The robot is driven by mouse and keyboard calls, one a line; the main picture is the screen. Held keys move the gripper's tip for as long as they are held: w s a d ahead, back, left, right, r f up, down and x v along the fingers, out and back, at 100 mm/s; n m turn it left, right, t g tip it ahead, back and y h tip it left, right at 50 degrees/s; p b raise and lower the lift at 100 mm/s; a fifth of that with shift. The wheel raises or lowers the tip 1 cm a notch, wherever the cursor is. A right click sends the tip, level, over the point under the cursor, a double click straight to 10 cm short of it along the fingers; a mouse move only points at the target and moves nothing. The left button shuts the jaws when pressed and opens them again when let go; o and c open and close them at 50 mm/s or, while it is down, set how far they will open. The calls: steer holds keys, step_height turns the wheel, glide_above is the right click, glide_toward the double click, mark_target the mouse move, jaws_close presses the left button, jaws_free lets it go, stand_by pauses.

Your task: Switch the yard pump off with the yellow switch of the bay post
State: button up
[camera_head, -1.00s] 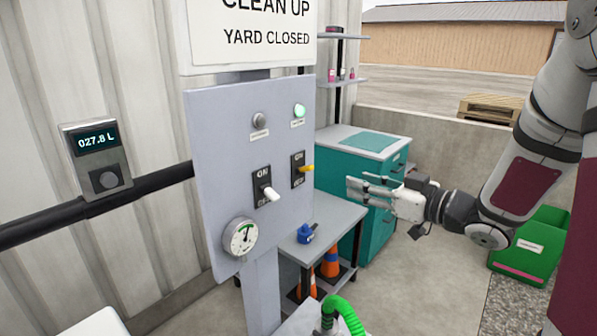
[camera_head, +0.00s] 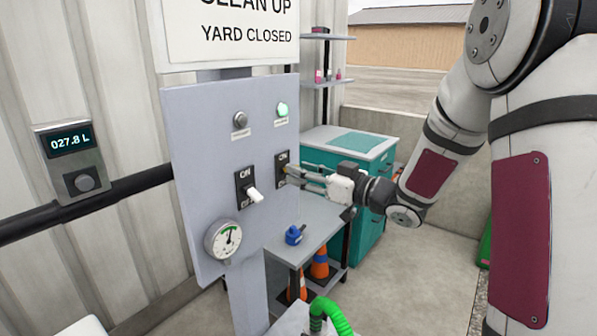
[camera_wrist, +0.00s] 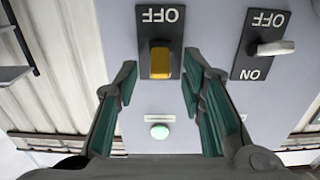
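The yellow switch (camera_wrist: 160,64) sits on a dark plate on the grey panel of the bay post (camera_head: 200,140). In the wrist view, which is upside down, OFF is readable on its plate and the lever hides the ON end. My gripper (camera_wrist: 159,85) is open, with one finger on each side of the yellow lever and gaps showing beside it. In the head view my gripper (camera_head: 297,174) reaches the panel from the right, and its fingertips mostly hide the yellow switch. Whether the fingers touch the lever cannot be told.
A white switch (camera_head: 254,195) sits beside it, lower left. A green lamp (camera_head: 282,109) is lit above; a grey lamp (camera_head: 240,119) is dull. A gauge (camera_head: 223,239) is below. A meter (camera_head: 70,150) reads 027.8 L. A low table (camera_head: 325,232) stands under my gripper.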

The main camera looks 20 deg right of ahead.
steer(key=shift+x, duration=0.8)
steer(key=shift+c, duration=0.3)
jaws_close()
